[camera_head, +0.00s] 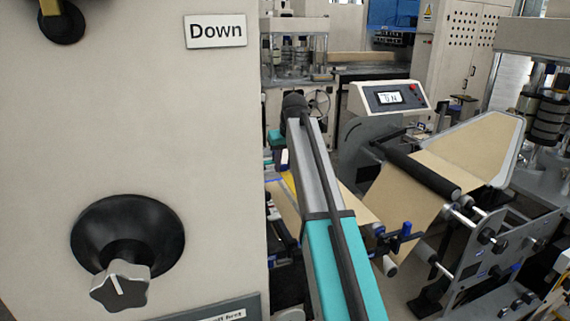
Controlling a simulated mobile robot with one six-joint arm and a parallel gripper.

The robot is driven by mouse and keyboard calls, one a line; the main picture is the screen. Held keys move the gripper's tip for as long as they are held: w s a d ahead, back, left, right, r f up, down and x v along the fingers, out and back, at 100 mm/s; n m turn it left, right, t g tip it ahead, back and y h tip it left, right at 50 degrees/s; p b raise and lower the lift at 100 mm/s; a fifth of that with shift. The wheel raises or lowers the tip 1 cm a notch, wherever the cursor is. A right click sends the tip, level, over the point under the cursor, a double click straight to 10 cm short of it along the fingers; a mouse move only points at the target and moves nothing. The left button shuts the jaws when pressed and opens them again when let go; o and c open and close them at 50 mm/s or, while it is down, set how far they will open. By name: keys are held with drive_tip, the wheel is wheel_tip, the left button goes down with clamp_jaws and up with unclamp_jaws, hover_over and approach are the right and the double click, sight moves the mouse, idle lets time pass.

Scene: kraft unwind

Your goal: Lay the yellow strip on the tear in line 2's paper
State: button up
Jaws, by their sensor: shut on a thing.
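My arm rises from the bottom middle, and its wrist bends down behind the left edge of the arm. My gripper (279,166) is only partly in view there, small and mostly covered by the arm and the cabinet edge; its fingertips are not clear. A small patch of the yellow strip (289,183) shows just below it, at the jaws, above brown paper (284,204). Brown paper (408,192) also runs over rollers to the right of the arm. I see no tear in the visible paper, and no line number can be read.
A large beige cabinet (120,165) with a "Down" sign (216,30) and a black knob (127,246) fills the left side, close to the arm. A display box (389,97) and a black roller (417,172) stand right of the arm. Blue-handled clamps (398,236) sit near the paper.

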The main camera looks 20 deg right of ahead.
sight(285, 173)
drive_tip(key=shift+f+b, duration=1.7)
drive_tip(key=shift+f, duration=1.4)
drive_tip(key=shift+f, duration=0.35)
drive_tip(key=o, duration=1)
drive_tip(key=shift+r, duration=0.15)
drive_tip(key=shift+b+v, duration=1.3)
drive_tip(key=shift+v, duration=5.5)
drive_tip(key=shift+s, duration=0.1)
